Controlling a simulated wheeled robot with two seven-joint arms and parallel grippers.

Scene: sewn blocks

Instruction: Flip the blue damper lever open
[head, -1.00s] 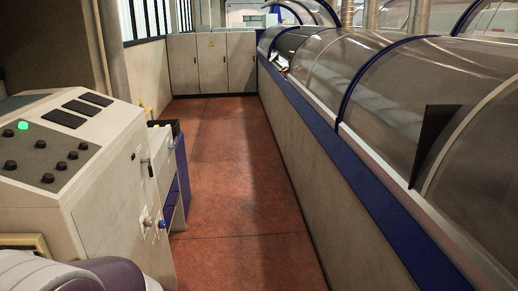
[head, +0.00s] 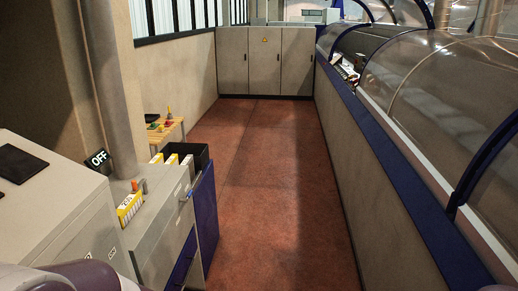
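No blue damper lever can be made out for certain. A small blue part (head: 188,193) sits at the upper right edge of the grey cabinet at the left, too small to tell whether it is the lever. Neither gripper is in view.
A red floor aisle (head: 262,180) runs clear to grey cabinets (head: 264,62) at the back. A long machine with clear curved covers (head: 425,75) lines the right. At left stand a beige console (head: 45,215), an OFF sign (head: 98,159) and a black bin (head: 190,152).

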